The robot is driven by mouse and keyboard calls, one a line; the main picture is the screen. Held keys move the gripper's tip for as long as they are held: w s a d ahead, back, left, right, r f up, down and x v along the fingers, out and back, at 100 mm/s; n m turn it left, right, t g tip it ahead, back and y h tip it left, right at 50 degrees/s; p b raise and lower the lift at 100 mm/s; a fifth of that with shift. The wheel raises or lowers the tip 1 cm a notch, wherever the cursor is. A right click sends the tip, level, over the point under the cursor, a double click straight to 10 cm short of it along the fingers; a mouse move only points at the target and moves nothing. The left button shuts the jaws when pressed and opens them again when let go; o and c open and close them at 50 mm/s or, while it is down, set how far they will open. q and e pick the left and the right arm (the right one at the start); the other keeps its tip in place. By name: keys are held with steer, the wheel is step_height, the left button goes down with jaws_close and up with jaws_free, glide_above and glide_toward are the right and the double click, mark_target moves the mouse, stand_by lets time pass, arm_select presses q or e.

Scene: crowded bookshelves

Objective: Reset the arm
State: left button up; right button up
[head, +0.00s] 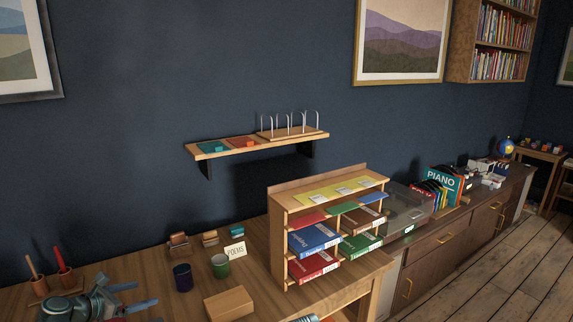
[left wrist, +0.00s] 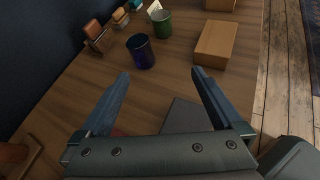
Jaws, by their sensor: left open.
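My left gripper (head: 147,295) is at the lower left of the head view, low over the wooden desk. Its two blue-grey fingers are spread apart. In the left wrist view the open fingers (left wrist: 160,72) have nothing between their tips. A dark blue cup (left wrist: 140,51) stands on the desk beyond the tips, apart from them. A tan box (left wrist: 216,44) lies beyond the right finger. My right gripper cannot be made out; only a small pale sliver shows at the head view's bottom edge, and I cannot tell what it is.
A green cup (head: 220,265), blue cup (head: 182,277) and tan box (head: 229,303) stand on the desk (head: 150,268). Pencil holders (head: 68,278) are close behind my gripper. A book rack (head: 276,238) stands to the right; a wall shelf (head: 256,146) hangs above.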

arm_select(q)
steer(key=s+d+f+m+g+b, duration=0.1)
steer(key=s+d+f+m+g, duration=0.15)
steer(key=d+m, duration=0.4)
steer(key=s+d+f+m+g, duration=0.2)
steer(key=d+f+m+g, duration=0.15)
steer(key=d, duration=0.65)
steer(key=s+d+f+m+g+b, duration=0.1)
steer(key=s+d+f+m+g, duration=0.1)
steer(key=d+f+m, duration=0.35)
steer(key=s+d+f+m+g+y+b, duration=0.1)
steer(key=s+d+f+m+g+y, duration=0.2)
steer(key=s+d+m+y, duration=0.4)
steer(key=s+d+m, duration=0.5)
steer(key=d+m, duration=0.1)
steer(key=m, duration=0.4)
steer(key=shift+s+d+f, duration=0.15)
steer(key=shift+s+f, duration=0.05)
steer(key=shift+s, duration=0.15)
